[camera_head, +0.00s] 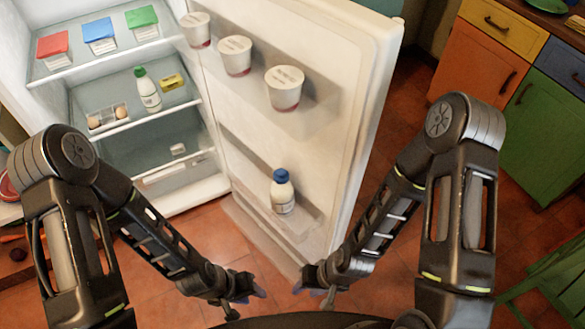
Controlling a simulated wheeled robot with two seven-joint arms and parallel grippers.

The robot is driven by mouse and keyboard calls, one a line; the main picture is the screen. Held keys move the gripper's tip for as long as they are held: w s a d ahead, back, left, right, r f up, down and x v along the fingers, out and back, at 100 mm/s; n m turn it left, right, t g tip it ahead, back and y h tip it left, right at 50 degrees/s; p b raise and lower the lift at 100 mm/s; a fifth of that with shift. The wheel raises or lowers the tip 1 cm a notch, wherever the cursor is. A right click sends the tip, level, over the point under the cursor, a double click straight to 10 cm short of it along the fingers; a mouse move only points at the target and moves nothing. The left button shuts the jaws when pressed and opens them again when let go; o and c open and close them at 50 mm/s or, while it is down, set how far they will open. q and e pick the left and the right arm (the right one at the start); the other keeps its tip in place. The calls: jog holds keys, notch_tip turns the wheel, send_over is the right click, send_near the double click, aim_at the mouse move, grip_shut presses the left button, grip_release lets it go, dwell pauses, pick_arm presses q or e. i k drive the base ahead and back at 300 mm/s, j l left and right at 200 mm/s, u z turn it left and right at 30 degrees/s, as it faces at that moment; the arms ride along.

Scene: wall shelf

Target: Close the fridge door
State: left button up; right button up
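The white fridge (150,185) stands at the upper left, with its inside in view. Its door (345,120) is wide open and extends toward me and to the right. The door's inner face holds several white tubs on its upper part and a blue-capped bottle (282,192) on a lower shelf. My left gripper (248,296) is low in the picture, in front of the fridge opening. My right gripper (312,288) is just right of it, near the door's lower front corner. I cannot tell whether it touches the door. Neither gripper visibly holds anything; their finger openings are unclear.
Inside the fridge are coloured boxes (100,35), a green-capped bottle (148,92) and eggs (107,117) on shelves. Orange (470,65) and green (545,135) cabinets stand at the right. A green stool or chair (555,285) is at the lower right. Tiled floor (405,100) lies between.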

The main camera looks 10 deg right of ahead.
aim_at(346, 52)
jog(key=l+u, duration=0.2)
jog(key=l, duration=0.2)
jog(key=k+l+u, duration=0.2)
jog(key=l, duration=0.15)
jog(key=l+u, duration=0.2)
jog(key=l, duration=0.15)
jog(key=k+l+u, duration=0.2)
jog(key=l, duration=0.15)
jog(key=i+l+u, duration=0.25)
jog(key=l+u, duration=0.2)
jog(key=l, duration=0.45)
jog(key=i+l+u, duration=0.15)
jog(key=l+u, duration=0.35)
jog(key=l, duration=0.45)
jog(key=l+u, duration=0.45)
jog(key=l, duration=0.5)
jog(key=k, duration=0.05)
